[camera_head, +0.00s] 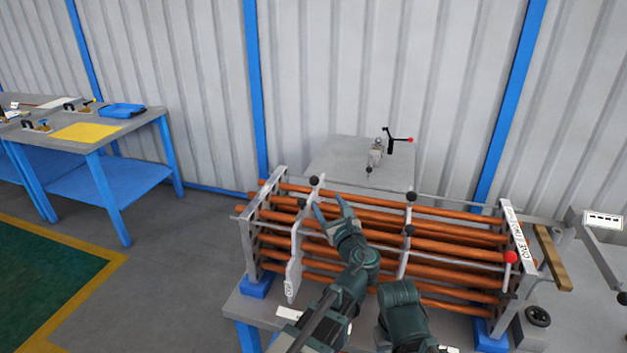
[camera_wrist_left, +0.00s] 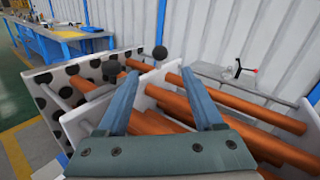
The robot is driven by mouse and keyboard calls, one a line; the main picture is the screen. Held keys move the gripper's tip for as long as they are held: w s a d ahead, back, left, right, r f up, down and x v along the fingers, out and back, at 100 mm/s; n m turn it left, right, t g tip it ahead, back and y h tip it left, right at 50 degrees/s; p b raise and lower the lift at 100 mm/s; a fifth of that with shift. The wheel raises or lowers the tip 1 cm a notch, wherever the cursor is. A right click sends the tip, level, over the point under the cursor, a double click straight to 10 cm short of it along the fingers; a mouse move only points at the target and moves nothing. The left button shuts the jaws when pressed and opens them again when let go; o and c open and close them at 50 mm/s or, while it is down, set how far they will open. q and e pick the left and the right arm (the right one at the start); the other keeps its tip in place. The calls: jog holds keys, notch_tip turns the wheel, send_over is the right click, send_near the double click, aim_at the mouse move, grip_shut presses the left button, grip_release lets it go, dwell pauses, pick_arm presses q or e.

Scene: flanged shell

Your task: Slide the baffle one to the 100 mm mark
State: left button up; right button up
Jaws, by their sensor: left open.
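In the head view, a pale upright baffle plate (camera_head: 296,255) with a small label low on it stands across the orange tubes, near the left end plate. It has a black knob (camera_head: 314,180) at its top. My left gripper (camera_head: 327,203) is open over the tubes just right of this plate, apparently holding nothing. In the left wrist view its two blue fingers (camera_wrist_left: 160,85) are spread, with pale plates and black knobs beyond them. I cannot tell whether a finger touches a plate. The plate's name and any scale marks are not readable. My right gripper is not in view.
A second plate (camera_head: 405,245) with black knobs crosses the tubes farther right. A left end plate (camera_head: 251,235) and a right end plate (camera_head: 519,250) hold the bundle. A red knob (camera_head: 511,257) sits by the right end. A grey box (camera_head: 335,160) stands behind.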

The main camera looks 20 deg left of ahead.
aim_at(316, 183)
pick_arm(q)
jog(key=x, duration=1.2)
jog(key=shift+w+a, duration=0.15)
jog(key=shift+w, duration=0.2)
grip_shut()
dwell(0.8)
